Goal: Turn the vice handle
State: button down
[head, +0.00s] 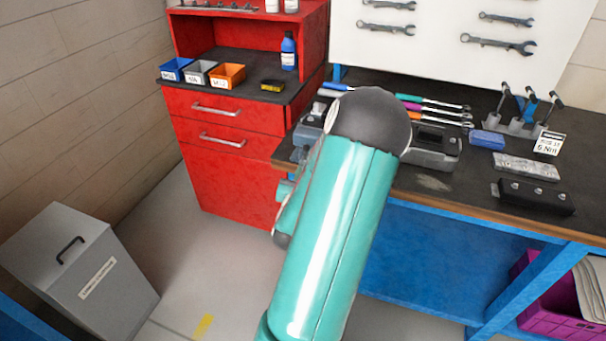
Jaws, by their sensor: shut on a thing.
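A blue-grey vice (307,132) sits at the left front corner of the dark workbench (425,182) in the head view. Only its left part shows, because my teal arm crosses in front of it. I cannot make out the vice handle. My gripper is not visible; it is hidden behind my arm, so I cannot see how it meets the handle.
A red drawer cabinet (238,177) with small bins stands left of the bench. A grey lidded bin (85,275) is at lower left. The floor between bin and cabinet is clear.

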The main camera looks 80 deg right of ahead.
jog(key=shift+w+r, duration=0.35)
jog(key=shift+w, duration=0.15)
jog(key=c, duration=1.5)
grip_release()
jog(key=shift+c, duration=0.2)
jog(key=shift+s+f, duration=0.1)
jog(key=shift+s, duration=0.1)
jog(key=shift+f, duration=0.1)
